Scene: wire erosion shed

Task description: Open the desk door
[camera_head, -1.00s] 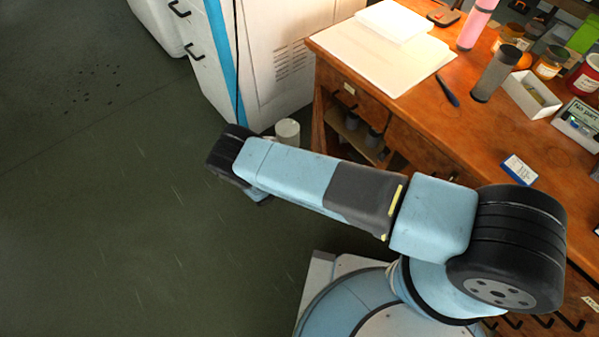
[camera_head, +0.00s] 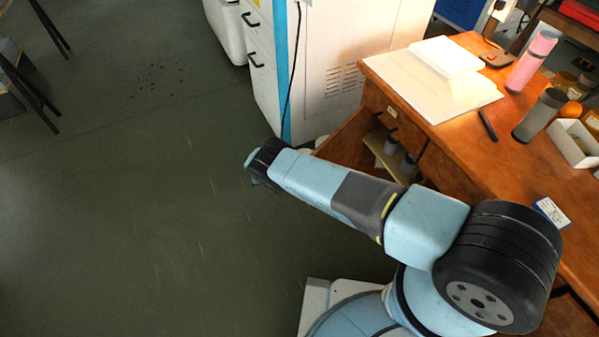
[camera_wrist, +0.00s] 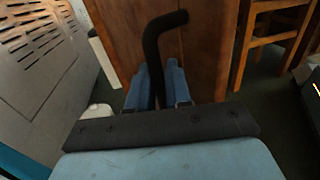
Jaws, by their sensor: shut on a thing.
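The desk (camera_head: 470,150) is wooden and stands on the right in the head view. Its door (camera_head: 346,136) stands ajar, swung out to the left, and shelves with small dark canisters (camera_head: 391,146) show inside. In the wrist view the door's brown panel (camera_wrist: 205,50) fills the middle. A bent black handle (camera_wrist: 153,50) is on it. My gripper (camera_wrist: 158,85) has its two blue fingers shut on the handle's lower part. In the head view my forearm hides the gripper and handle.
A white cabinet (camera_head: 345,55) with a hanging black cable stands close beyond the door. The desktop holds papers (camera_head: 445,57), a pink bottle (camera_head: 531,62) and a grey cylinder (camera_head: 539,115). A wooden stool (camera_wrist: 262,40) shows in the wrist view.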

